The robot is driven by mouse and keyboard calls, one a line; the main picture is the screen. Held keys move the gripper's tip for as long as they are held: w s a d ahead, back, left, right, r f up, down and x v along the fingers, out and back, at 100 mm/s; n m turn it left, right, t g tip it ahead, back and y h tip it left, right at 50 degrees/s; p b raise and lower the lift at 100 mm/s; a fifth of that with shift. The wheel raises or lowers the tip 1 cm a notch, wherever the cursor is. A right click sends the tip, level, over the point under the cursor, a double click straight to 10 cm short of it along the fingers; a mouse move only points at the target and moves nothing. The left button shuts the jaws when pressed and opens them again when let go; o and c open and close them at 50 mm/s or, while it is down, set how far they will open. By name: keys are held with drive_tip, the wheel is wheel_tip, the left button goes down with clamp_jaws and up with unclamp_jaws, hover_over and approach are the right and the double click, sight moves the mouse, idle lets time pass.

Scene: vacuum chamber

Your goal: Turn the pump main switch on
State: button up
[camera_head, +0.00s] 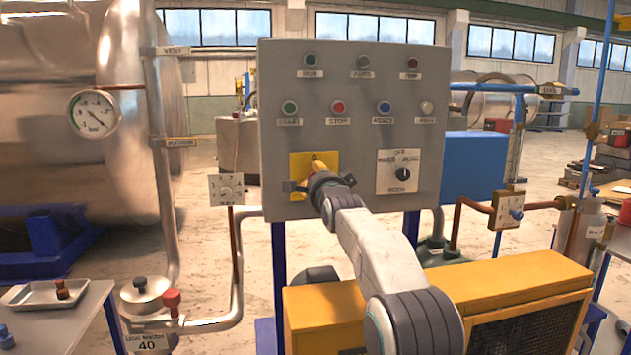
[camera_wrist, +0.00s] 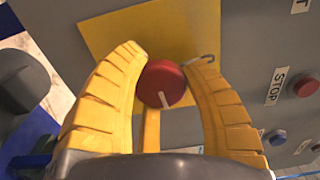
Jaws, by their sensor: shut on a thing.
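The pump main switch is a round red knob (camera_wrist: 163,84) with a white pointer mark, on a yellow square plate (camera_wrist: 120,35). The plate also shows at the lower left of the grey control panel (camera_head: 297,163) in the head view. My gripper (camera_wrist: 166,64) has its two yellow fingers on either side of the knob and is shut on it. In the wrist view the white mark lies at the knob's lower edge. In the head view my gripper (camera_head: 319,170) hides the knob.
A black mode knob (camera_head: 403,174) sits right of the switch. Several push buttons, including a red STOP button (camera_head: 338,106), are above. A yellow pump housing (camera_head: 530,280) stands below my arm. A gauge (camera_head: 94,113) and pipes are at left.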

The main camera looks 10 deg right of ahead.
drive_tip(key=shift+d+r+m, duration=0.1)
drive_tip(key=shift+d+m, duration=0.15)
drive_tip(key=shift+m, duration=0.05)
idle(0.4)
drive_tip(key=o, duration=0.9)
drive_tip(key=shift+s+d, duration=0.1)
drive_tip(key=shift+d, duration=0.05)
drive_tip(key=o, duration=0.3)
drive_tip(key=shift+a, duration=0.2)
drive_tip(key=shift+s, duration=6)
